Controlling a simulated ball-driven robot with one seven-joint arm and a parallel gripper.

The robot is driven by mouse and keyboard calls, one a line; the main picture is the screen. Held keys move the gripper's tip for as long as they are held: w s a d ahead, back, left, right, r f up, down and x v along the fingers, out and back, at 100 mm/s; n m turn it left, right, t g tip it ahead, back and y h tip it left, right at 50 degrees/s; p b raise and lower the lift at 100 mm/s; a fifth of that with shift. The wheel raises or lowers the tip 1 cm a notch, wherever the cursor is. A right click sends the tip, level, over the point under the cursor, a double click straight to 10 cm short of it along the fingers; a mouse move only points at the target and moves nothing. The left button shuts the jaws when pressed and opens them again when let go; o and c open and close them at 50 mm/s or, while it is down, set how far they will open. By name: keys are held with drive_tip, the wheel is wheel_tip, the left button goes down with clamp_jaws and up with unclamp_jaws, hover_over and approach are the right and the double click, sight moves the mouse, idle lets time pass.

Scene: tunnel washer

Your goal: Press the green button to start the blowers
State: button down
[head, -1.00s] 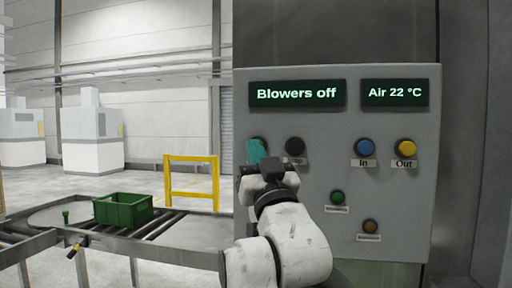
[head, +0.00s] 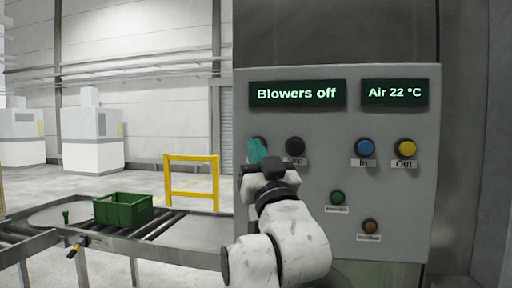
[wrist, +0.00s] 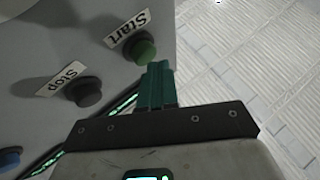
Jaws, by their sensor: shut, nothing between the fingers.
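The green Start button (wrist: 144,50) shows in the wrist view with its "Start" label. In the head view my gripper mostly hides it; only a dark edge of it shows. My gripper (wrist: 158,68) has its teal fingers shut together and empty, with the tips right beside the button's lower edge. I cannot tell whether they touch it. In the head view my gripper (head: 257,150) is at the upper left of the grey panel (head: 310,125). The left display (head: 297,93) reads "Blowers off".
The dark Stop button (head: 295,146) is just right of my gripper. Blue "In" (head: 364,147) and yellow "Out" (head: 405,147) buttons sit further right. A small green button (head: 337,197) and a brown one (head: 370,226) are lower. A green crate (head: 123,210) stands on the conveyor.

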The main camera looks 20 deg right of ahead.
drive_tip(key=shift+w+d, duration=0.3)
drive_tip(key=shift+w, duration=0.1)
idle(0.7)
drive_tip(key=shift+s+a, duration=0.55)
drive_tip(key=shift+s, duration=0.2)
drive_tip(key=s+a, duration=0.1)
drive_tip(key=s, duration=0.1)
drive_tip(key=s+a+b, duration=0.1)
drive_tip(key=s+a, duration=0.1)
idle(0.5)
idle(0.6)
